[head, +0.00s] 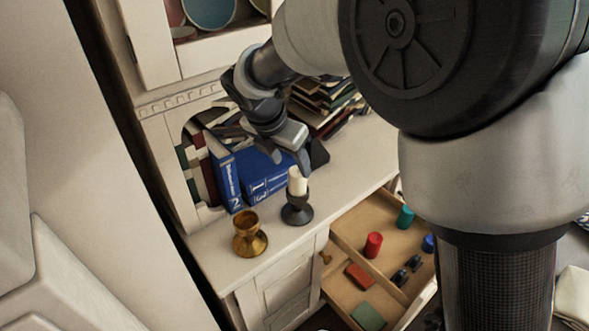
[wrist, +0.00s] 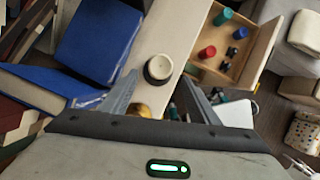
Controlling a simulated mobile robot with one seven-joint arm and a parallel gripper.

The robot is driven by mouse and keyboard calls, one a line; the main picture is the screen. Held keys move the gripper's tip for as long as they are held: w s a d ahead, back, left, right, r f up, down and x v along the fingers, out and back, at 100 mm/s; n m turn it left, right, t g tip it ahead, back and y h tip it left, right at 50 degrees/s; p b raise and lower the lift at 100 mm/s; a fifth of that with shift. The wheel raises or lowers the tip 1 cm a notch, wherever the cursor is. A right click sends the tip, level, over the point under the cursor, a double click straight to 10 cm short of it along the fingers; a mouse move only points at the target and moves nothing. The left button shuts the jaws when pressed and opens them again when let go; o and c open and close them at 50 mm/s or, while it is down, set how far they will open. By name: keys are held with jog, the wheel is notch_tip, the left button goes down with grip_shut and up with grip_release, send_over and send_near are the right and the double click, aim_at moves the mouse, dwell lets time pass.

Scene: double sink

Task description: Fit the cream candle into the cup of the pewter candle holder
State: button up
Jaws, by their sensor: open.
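The cream candle (head: 297,181) stands on the dark pewter candle holder (head: 297,212), its lower end at the cup, and looks about upright. How deep it sits in the cup is hard to tell. In the wrist view the candle's round top (wrist: 159,68) shows with the dark holder (wrist: 154,79) around and under it. My gripper (head: 303,163) is open and empty, close above the candle top in the head view. In the wrist view its two fingers (wrist: 160,84) are spread, with the candle beyond their tips. No finger clearly touches the candle.
A brass goblet-like holder (head: 249,234) stands left of the pewter one, near the front edge. Blue books (head: 259,174) stand behind, and a book stack (head: 325,100) lies farther back. An open drawer (head: 345,235) below holds a red cylinder (head: 373,245) and other small items.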

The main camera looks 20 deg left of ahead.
jog(key=s+d+r+m, duration=0.3)
jog(key=d+r+m, duration=0.35)
jog(key=d, duration=0.25)
jog(key=s+d+r+m, duration=0.3)
jog(key=d+r+m, duration=0.2)
jog(key=d+m, duration=0.35)
jog(key=s+d+m+t+y, duration=0.1)
jog(key=s+d+m, duration=1.1)
jog(key=m, duration=0.5)
jog(key=shift+s+d+r+y, duration=0.15)
jog(key=shift+s+r+y, duration=0.15)
jog(key=shift+s, duration=0.3)
jog(key=shift+r, duration=0.1)
